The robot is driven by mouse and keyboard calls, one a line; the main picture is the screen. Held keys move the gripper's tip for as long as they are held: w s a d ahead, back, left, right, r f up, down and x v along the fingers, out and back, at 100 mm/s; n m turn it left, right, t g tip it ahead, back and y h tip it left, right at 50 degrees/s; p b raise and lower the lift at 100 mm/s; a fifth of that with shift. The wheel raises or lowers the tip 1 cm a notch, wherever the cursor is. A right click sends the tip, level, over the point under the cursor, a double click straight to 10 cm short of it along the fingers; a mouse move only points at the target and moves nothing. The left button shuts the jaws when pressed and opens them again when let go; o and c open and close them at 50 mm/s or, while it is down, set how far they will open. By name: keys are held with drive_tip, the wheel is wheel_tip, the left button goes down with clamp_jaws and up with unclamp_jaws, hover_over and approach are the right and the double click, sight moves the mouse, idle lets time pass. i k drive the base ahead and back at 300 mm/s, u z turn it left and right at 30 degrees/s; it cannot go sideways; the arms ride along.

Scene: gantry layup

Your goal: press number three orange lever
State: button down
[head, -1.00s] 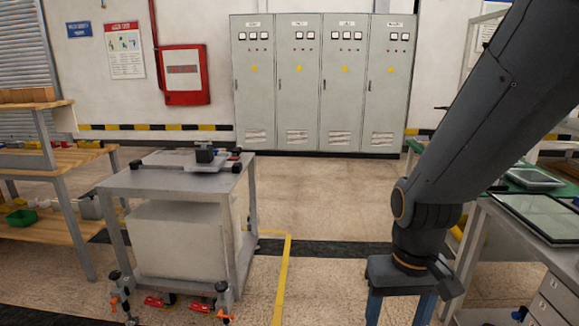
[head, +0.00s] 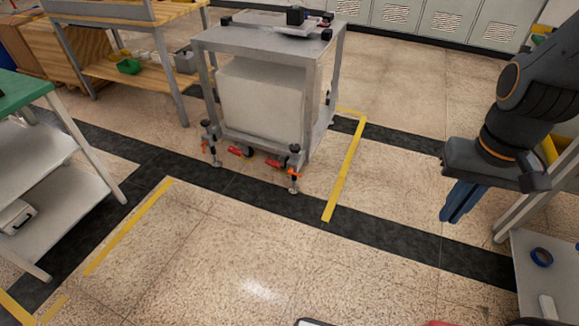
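A grey metal cart (head: 258,45) stands beyond open floor at the upper middle. Screw feet stand at its lower front corners. A small orange lever (head: 293,174) shows on the right front foot, and another orange lever (head: 205,146) on the left front foot. Two red pedals, a left one (head: 235,151) and a right one (head: 273,163), sit low between them by the casters. No numbers can be read. My gripper (head: 455,212) hangs at the right, pointing down, well apart from the cart. Its blue fingers overlap in this view, so the opening is hidden; nothing is seen in them.
Yellow floor tape (head: 345,170) and dark floor bands mark the ground. The floor in front of the cart is clear. A green-topped bench (head: 22,100) stands at left, a wooden workbench (head: 120,38) behind. A grey table (head: 535,270) is close at right, below my arm.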

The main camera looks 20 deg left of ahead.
sight(295, 174)
drive_tip(key=u, duration=0.55)
drive_tip(key=k, duration=0.6)
drive_tip(key=u, duration=1)
drive_tip(key=i, duration=1)
drive_tip(key=z, duration=0.45)
drive_tip(key=i, duration=0.8)
drive_tip(key=z, duration=0.75)
